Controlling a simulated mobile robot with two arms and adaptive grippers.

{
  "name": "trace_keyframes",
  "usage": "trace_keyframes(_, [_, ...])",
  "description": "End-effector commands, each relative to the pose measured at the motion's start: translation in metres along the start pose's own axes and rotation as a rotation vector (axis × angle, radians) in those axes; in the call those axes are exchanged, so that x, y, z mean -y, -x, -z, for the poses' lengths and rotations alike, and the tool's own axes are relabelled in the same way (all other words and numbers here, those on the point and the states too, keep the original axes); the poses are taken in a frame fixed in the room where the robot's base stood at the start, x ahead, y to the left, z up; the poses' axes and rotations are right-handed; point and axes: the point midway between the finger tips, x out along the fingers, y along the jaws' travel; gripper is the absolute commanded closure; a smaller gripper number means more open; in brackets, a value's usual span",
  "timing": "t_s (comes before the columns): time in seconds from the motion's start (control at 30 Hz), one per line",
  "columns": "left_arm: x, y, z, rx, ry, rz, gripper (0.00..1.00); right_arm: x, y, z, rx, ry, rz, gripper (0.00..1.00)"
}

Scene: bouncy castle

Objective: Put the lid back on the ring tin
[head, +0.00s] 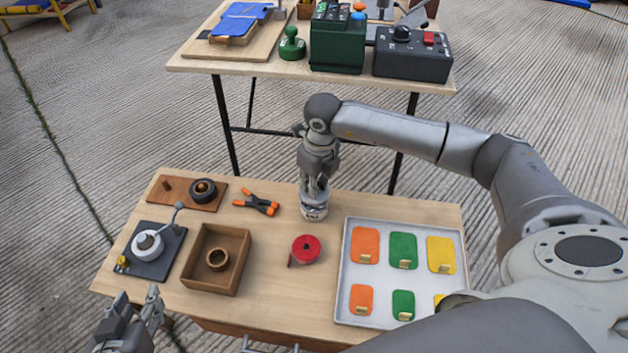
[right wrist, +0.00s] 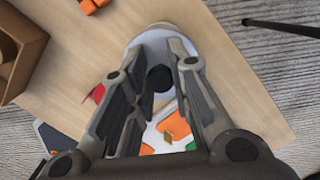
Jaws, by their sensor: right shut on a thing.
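My right gripper (head: 315,186) is shut on a pale round thing at the back middle of the near table. In the right wrist view a pale disc with a dark round knob (right wrist: 160,78) shows between the fingers; it looks like the lid. In the head view a pale, patterned tin-like body (head: 314,208) shows right under the fingers. I cannot tell whether lid and tin are separate there, or whether it touches the table. My left gripper (head: 137,308) is open and empty at the table's front left corner.
A brown wooden box (head: 240,277) with a ring inside, a red round tape-like thing (head: 306,249), an orange-tipped clamp (head: 258,204), a dark-based device (head: 146,270) and a brown board (head: 165,192) lie around. A white tray (head: 345,285) with coloured cards fills the right. A second table (head: 200,65) stands behind.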

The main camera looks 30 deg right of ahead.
Motion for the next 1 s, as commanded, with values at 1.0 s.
trace_keyframes(1.0, [-0.014, 0.009, 0.098, -0.514, 0.001, -0.031, 0.60, 0.000, -0.031, 0.003, 0.000, 0.000, -0.001, 0.94])
